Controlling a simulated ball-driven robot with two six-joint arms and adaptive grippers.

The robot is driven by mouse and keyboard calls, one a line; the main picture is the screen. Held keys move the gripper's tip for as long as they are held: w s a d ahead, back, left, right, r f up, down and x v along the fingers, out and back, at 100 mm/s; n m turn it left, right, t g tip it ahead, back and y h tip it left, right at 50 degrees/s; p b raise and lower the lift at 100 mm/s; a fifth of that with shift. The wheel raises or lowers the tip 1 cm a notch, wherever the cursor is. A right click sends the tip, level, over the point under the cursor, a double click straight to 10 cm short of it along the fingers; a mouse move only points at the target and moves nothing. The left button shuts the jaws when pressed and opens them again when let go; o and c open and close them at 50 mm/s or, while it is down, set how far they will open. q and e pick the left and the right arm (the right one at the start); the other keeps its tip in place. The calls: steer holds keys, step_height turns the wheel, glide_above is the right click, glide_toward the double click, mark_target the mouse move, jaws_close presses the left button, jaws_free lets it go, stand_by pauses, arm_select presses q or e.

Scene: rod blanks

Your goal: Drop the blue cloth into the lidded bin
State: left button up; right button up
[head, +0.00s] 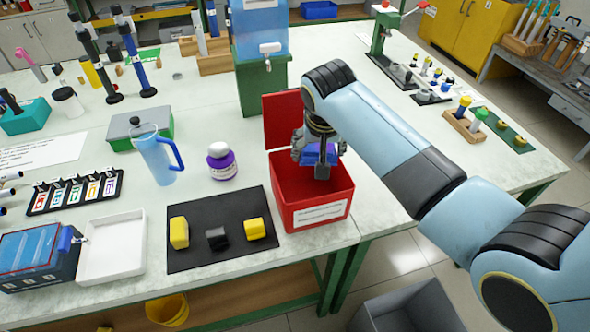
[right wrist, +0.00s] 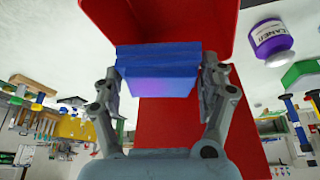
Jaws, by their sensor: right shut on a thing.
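The blue cloth (head: 318,154) is a folded block held in my right gripper (head: 321,160). The right wrist view shows the cloth (right wrist: 157,72) between the two fingers of the gripper (right wrist: 160,85), with a finger against each side. The red lidded bin (head: 318,213) stands near the front edge of the table with its red lid (head: 283,118) raised at the back. The gripper and cloth are over the bin's opening, around rim height. My left gripper is not in view.
A purple jar (head: 222,163) and a light blue pitcher (head: 157,155) stand left of the bin. A black mat (head: 205,215) with yellow and dark blocks lies front left. A green stand with a blue water tank (head: 260,40) is behind the lid.

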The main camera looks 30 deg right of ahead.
steer(key=shift+f, duration=0.1)
step_height(320, 180, down, 2)
steer(key=shift+s+f, duration=0.15)
steer(key=shift+f, duration=0.05)
steer(key=shift+f+b, duration=1.45)
steer(key=shift+f, duration=0.05)
steer(key=o, duration=0.8)
steer(key=shift+c, duration=0.2)
steer(key=o, duration=0.4)
steer(key=shift+c, duration=0.2)
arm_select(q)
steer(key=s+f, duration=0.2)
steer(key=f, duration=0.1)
arm_select(e)
steer(key=v, duration=1.2)
